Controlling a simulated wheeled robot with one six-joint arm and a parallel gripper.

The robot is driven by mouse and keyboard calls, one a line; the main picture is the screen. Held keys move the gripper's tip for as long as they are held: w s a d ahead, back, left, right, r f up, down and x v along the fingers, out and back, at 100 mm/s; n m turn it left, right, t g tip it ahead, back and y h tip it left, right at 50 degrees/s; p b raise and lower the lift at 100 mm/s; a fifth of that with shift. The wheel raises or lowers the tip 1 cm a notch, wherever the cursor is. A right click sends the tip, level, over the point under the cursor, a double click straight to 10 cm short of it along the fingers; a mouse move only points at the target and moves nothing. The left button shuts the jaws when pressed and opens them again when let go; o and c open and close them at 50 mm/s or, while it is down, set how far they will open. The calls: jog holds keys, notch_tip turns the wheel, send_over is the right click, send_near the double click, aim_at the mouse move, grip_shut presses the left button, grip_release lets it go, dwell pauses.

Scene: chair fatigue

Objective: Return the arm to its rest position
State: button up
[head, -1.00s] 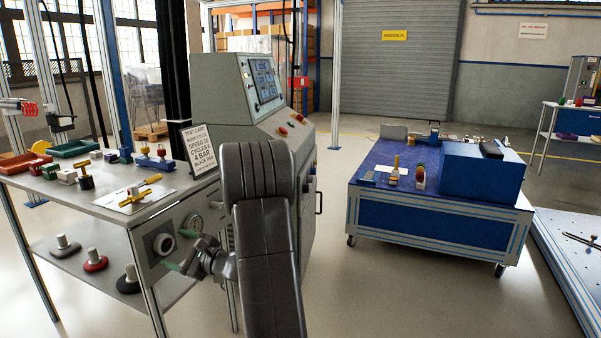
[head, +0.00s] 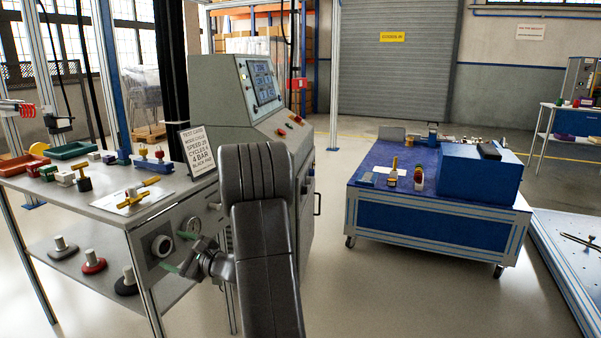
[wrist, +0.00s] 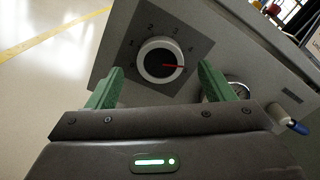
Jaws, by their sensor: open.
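My arm rises in the middle of the head view and bends down to the left. My gripper (head: 182,254) is at the front panel of the grey bench (head: 110,206), near the white-ringed dial (head: 162,246). In the wrist view my gripper (wrist: 158,85) shows two green fingers spread wide, with nothing between them. The dial (wrist: 160,62) lies beyond the fingertips, and its red pointer points right, by the last number on its scale. Whether a fingertip touches the panel I cannot tell.
A round gauge (head: 191,227) sits right of the dial. The grey control console (head: 245,100) stands behind my arm. A sloped test card (head: 198,148) stands on the bench. A blue cart (head: 425,222) is at right, with open floor between.

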jog(key=p+v, duration=0.1)
jog(key=v, duration=0.9)
jog(key=b+x, duration=0.2)
jog(key=x, duration=1.1)
jog(key=shift+w+a+r+p, duration=0.1)
jog(key=shift+r+p, duration=0.15)
jog(key=shift+p, duration=0.4)
jog(key=shift+m+p, duration=0.45)
jog(key=shift+m, duration=0.05)
jog(key=m+p, duration=0.3)
jog(key=p, duration=0.3)
jog(key=shift+m, duration=0.4)
jog(key=m+p, duration=0.4)
jog(key=p, duration=0.1)
jog(key=shift+w+p, duration=0.1)
jog(key=shift+p, duration=0.3)
send_near(165, 244)
jog(key=v, duration=0.3)
jog(key=shift+s+d+f, duration=0.25)
jog(key=shift+d+f, duration=0.05)
jog(key=shift+d, duration=0.05)
